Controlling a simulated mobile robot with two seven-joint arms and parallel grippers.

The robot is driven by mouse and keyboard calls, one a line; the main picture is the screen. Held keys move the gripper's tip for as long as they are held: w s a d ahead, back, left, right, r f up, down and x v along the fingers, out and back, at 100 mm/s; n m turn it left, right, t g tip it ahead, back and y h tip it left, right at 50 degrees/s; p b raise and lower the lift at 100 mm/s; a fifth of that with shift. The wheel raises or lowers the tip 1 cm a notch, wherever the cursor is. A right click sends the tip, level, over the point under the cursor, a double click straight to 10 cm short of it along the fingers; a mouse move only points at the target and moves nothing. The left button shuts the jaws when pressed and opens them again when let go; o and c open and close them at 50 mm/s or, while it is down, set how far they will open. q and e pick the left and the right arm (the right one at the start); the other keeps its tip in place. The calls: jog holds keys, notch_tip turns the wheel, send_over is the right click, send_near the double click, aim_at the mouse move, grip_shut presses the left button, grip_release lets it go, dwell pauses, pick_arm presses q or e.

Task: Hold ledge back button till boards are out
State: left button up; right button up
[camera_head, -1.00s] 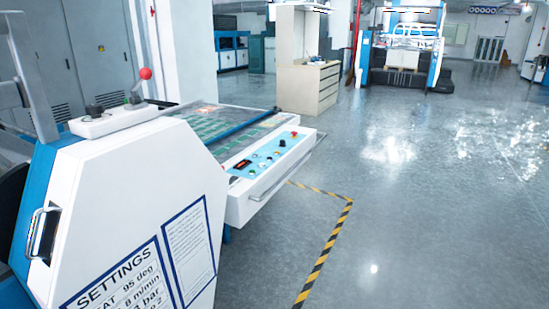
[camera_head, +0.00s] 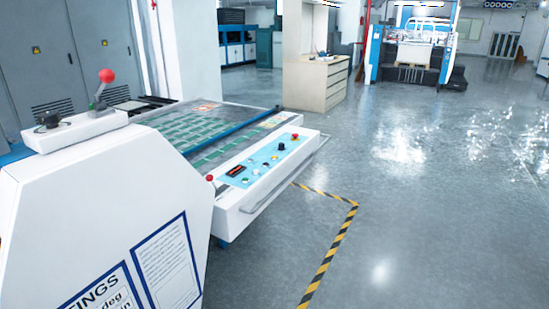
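The laminating machine (camera_head: 110,200) fills the left side of the view. Its blue control panel (camera_head: 262,160) sits on the white front ledge (camera_head: 250,190) and carries several small buttons, a dark display with red digits and a red knob (camera_head: 295,137). I cannot tell which one is the ledge back button. Green boards (camera_head: 190,133) lie in rows on the machine's bed behind the panel. A lever with a red ball (camera_head: 107,76) stands on the machine's top at the left. Neither of my grippers is in view.
A metal rail (camera_head: 285,178) runs along the ledge's front. Yellow-black floor tape (camera_head: 331,246) marks a corner beside the machine. A beige cabinet (camera_head: 314,85) and another machine (camera_head: 412,50) stand farther back. The grey floor at the right is open.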

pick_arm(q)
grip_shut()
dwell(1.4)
